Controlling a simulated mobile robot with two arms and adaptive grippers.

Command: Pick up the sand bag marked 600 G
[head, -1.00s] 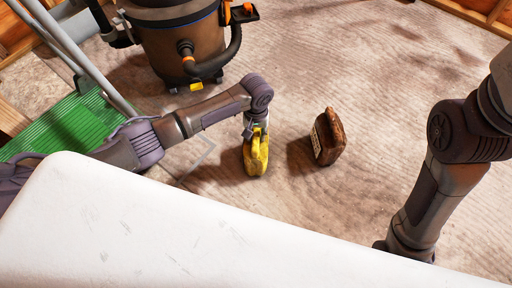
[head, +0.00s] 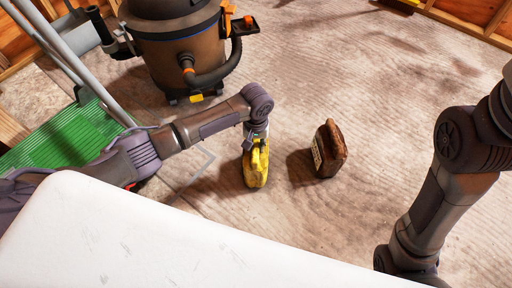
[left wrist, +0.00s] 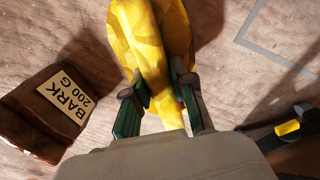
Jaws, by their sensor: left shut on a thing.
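My left gripper (head: 256,133) is shut on a yellow bag (head: 256,170), gripping its narrow upper part from above. The left wrist view shows the two fingers (left wrist: 163,88) on either side of the yellow bag (left wrist: 150,40). No marking shows on the yellow bag, so I cannot read whether it says 600 G. The bag hangs or stands upright; I cannot tell whether it touches the floor. A brown bag (head: 329,150) stands to its right in the head view. In the left wrist view the brown bag's label (left wrist: 68,95) reads BARK 200 G. My right gripper is out of sight.
A brown and black shop vacuum (head: 175,55) with a hose stands behind my left arm. A green ribbed mat (head: 65,140) and grey poles (head: 70,55) are at the left. The wooden floor to the right of the brown bag is clear.

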